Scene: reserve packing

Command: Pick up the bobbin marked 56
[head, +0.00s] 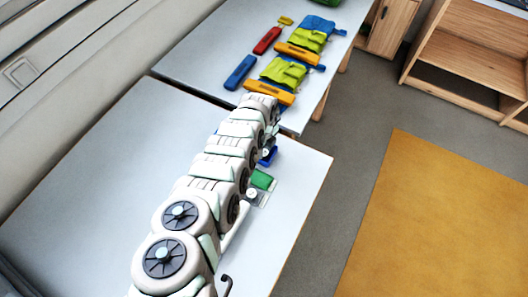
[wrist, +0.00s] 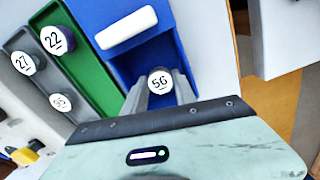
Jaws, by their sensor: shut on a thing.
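In the wrist view the bobbin marked 56 (wrist: 159,82) shows its round white top with black digits. My gripper (wrist: 160,90) is shut on it, one grey finger on each side. The bobbin is over or in the open part of a blue container (wrist: 118,62); I cannot tell whether it is lifted. In the head view a small part of the blue container (head: 268,157) shows beside my arm, which hides the gripper and bobbin.
Bobbins marked 22 (wrist: 53,40), 27 (wrist: 23,62) and one likely 95 (wrist: 61,102) stand left in green (wrist: 88,62) and grey holders. A white block (wrist: 126,27) lies on the blue container. Coloured pouches (head: 284,72) lie on the far table.

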